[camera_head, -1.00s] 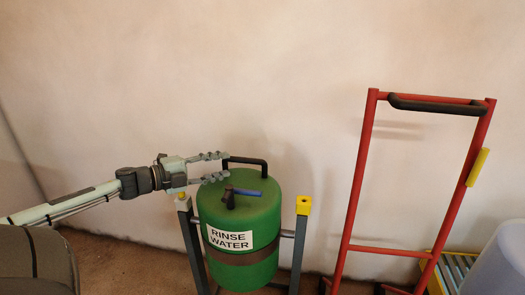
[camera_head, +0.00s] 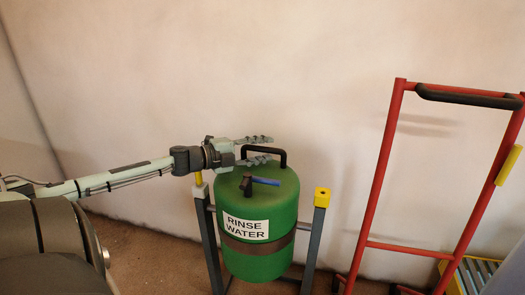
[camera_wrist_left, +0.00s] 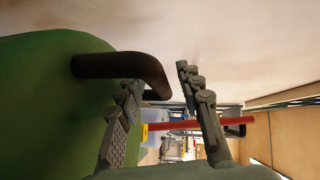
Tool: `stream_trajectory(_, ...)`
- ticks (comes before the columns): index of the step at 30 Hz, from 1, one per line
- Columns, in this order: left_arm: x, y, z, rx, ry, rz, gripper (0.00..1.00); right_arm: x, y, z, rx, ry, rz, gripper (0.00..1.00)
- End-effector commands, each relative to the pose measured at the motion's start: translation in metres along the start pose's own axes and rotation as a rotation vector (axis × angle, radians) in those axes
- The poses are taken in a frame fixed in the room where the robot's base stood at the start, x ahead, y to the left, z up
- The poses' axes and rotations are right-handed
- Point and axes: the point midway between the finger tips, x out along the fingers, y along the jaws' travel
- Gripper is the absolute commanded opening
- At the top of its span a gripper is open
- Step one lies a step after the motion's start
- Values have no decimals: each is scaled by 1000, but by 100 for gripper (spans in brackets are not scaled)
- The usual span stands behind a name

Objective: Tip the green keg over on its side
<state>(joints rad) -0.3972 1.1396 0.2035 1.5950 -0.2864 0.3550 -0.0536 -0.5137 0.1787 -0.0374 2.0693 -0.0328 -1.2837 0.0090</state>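The green keg (camera_head: 285,210) stands upright in the head view, with a "RINSE WATER" label (camera_head: 246,228) and a dark band round it. A black handle (camera_head: 283,155) rises from its top, and a tap with a blue lever (camera_head: 264,181) sits in front. My left gripper (camera_head: 271,149) is open at the handle, its fingers pointing right. In the left wrist view the handle's bend (camera_wrist_left: 150,70) lies near the fingertips of the gripper (camera_wrist_left: 155,80), by the left finger. I cannot tell whether they touch. My right gripper is out of view.
A grey stand with yellow caps (camera_head: 323,197) flanks the keg. A red hand truck (camera_head: 385,165) with a black grip stands to the right. A yellow-edged roller rack (camera_head: 473,276) is at the lower right. A plain wall rises close behind the keg.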

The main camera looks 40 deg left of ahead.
Motion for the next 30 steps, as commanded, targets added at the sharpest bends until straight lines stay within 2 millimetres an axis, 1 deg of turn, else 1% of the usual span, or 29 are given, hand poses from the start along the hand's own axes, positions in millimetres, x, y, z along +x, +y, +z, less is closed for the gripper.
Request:
stream_trajectory(1, 0, 0, 0, 0, 0, 0, 36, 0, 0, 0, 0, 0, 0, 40)
stream_trajectory(2, 0, 0, 0, 0, 0, 0, 33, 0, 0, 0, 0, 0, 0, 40)
stream_trajectory(10, 0, 0, 0, 0, 0, 0, 0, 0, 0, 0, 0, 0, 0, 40)
stream_trajectory(27, 0, 0, 0, 18, 0, -21, 0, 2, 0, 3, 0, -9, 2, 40)
stream_trajectory(28, 0, 0, 0, 23, 0, -27, 0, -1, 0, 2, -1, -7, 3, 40)
stream_trajectory(30, 0, -1, 0, 42, -1, -47, 0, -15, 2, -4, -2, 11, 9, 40)
